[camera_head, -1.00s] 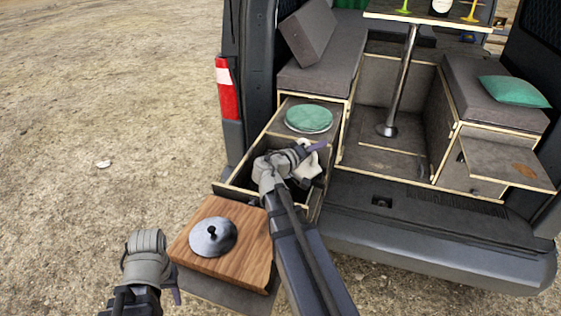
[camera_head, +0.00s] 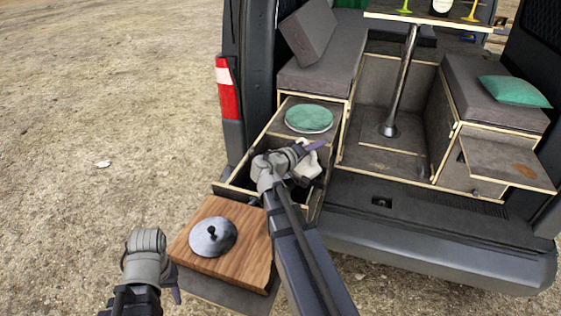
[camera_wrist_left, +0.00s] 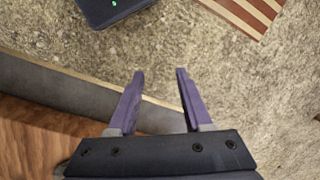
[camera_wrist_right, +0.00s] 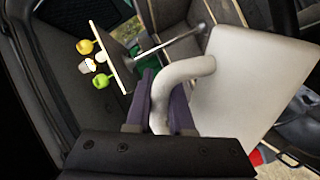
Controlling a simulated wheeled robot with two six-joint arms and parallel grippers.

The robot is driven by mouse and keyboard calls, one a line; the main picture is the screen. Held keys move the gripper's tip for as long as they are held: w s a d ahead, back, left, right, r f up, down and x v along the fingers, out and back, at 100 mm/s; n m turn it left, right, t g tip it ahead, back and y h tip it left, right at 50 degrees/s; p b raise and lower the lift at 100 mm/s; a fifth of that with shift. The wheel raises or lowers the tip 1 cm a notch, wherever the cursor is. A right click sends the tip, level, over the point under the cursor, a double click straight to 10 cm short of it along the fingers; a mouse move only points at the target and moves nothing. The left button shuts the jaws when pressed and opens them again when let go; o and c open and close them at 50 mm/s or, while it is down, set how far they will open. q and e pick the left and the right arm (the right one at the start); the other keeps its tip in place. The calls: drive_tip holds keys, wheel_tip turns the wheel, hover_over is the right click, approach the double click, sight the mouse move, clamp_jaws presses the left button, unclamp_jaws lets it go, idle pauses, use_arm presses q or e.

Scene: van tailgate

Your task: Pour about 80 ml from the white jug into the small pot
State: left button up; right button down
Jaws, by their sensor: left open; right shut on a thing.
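The white jug (camera_wrist_right: 240,90) is held by its handle between the purple fingers of my right gripper (camera_wrist_right: 162,98). In the head view the jug (camera_head: 307,168) is partly hidden behind my right gripper and stands out over the open drawer, looking tilted. I cannot see its contents or any stream. A grey round lid or lidded pot (camera_head: 212,237) with a black knob rests on a wooden board; I cannot tell which it is. No other small pot is visible; my right arm hides part of the drawer. My left gripper (camera_wrist_left: 160,72) is open and empty, left of the board.
The open drawer (camera_head: 237,189) sticks out of the van, with a green round plate (camera_head: 309,118) behind it. The wooden board (camera_head: 240,262) is in front. A table post (camera_head: 403,80) stands inside the van. Bare ground lies free at the left.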

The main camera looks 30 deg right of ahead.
drive_tip(key=shift+w+n, duration=0.3)
idle(0.7)
